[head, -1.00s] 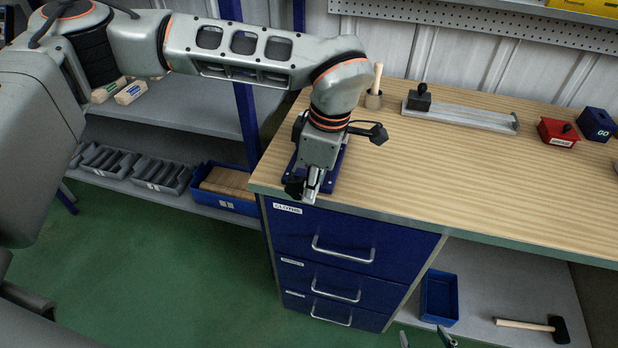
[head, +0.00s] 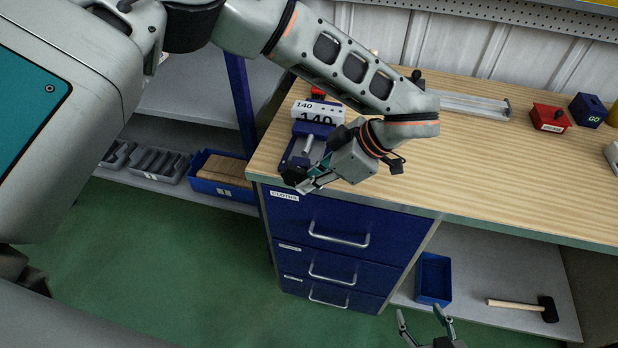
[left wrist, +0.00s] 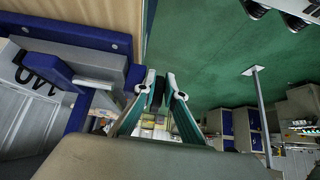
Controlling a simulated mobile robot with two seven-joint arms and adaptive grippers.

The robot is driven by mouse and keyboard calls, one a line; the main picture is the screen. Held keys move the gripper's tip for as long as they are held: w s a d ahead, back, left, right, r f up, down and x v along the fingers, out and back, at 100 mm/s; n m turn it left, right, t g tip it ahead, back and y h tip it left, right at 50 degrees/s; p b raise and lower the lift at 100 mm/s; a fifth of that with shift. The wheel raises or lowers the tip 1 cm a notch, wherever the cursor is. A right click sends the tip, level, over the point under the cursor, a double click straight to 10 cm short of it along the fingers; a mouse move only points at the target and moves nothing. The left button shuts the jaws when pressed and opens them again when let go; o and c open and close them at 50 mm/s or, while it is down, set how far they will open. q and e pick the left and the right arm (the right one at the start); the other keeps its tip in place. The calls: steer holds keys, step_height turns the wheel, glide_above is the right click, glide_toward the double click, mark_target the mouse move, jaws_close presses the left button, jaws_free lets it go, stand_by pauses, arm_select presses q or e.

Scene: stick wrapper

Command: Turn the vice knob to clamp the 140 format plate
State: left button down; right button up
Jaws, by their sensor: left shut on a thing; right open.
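The blue vice (head: 297,158) is fixed at the front left corner of the wooden bench. The 140 format plate (head: 318,115), white with black digits, stands in the vice; part of it also shows at the left of the left wrist view (left wrist: 28,105). The black vice knob (head: 292,177) is at the vice's front end and sits between my fingers in the left wrist view (left wrist: 158,88). My left gripper (head: 303,184) is shut on the knob, its wrist tilted to the right. My right gripper (head: 424,318) is open and empty at the bottom edge, away from the bench.
Blue drawers (head: 335,235) with metal handles are under the vice. A mallet (head: 522,305) and a blue bin (head: 433,278) lie on the low shelf at right. A red box (head: 550,117) and a GO box (head: 588,109) stand at the back right. The bench middle is clear.

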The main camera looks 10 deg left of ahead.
arm_select(q)
steer(key=shift+f, duration=0.1)
steer(key=c, duration=2.1)
jaws_free()
steer(key=v, duration=0.8)
steer(key=shift+s+d, duration=0.15)
steer(key=shift+d, duration=0.1)
